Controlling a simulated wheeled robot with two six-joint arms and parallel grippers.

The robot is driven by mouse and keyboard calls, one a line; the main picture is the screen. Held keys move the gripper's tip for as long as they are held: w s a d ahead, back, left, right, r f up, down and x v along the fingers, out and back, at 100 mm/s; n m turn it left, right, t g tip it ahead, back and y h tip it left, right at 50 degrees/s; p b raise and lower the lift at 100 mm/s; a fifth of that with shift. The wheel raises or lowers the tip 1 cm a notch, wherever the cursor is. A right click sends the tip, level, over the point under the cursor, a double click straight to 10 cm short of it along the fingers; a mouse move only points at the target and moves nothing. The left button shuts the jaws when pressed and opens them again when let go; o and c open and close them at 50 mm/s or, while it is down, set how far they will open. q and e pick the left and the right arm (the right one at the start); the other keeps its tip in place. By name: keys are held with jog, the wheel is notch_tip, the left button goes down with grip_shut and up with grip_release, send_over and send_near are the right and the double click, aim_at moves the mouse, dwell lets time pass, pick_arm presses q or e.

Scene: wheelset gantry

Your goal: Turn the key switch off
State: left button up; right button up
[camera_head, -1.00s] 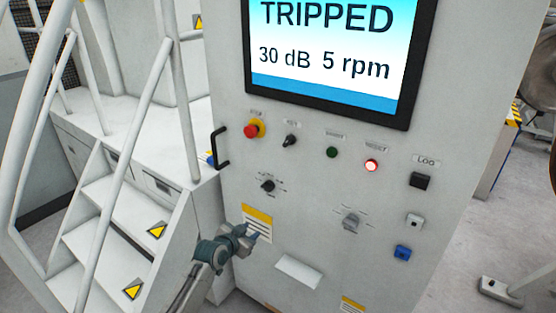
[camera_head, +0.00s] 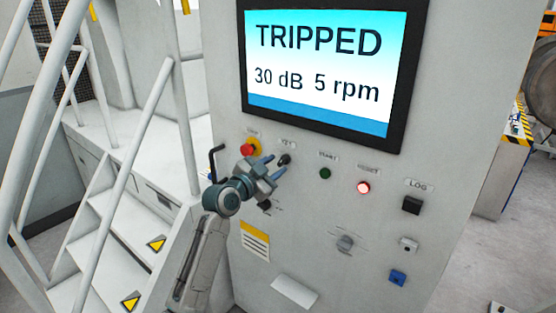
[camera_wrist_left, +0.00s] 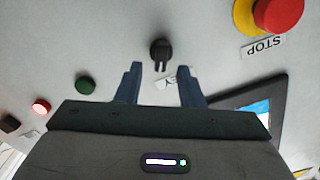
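The black key switch (camera_head: 284,159) sits on the grey panel below the screen, under a small label, between the red stop button and the green start button. My right gripper is not in view.
A red stop button (camera_head: 247,150) on a yellow base is left of the key, also seen in the wrist view (camera_wrist_left: 280,14). A green button (camera_head: 325,173) and a lit red reset button (camera_head: 363,187) are to the right. A black handle (camera_head: 213,163) stands at the panel's left edge. The screen (camera_head: 322,70) reads TRIPPED.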

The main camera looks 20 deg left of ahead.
pick_arm(q)
jog(key=shift+x, duration=1.1)
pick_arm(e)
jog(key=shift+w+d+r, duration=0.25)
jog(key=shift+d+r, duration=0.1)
pick_arm(q)
jog(key=shift+a, duration=0.1)
grip_shut()
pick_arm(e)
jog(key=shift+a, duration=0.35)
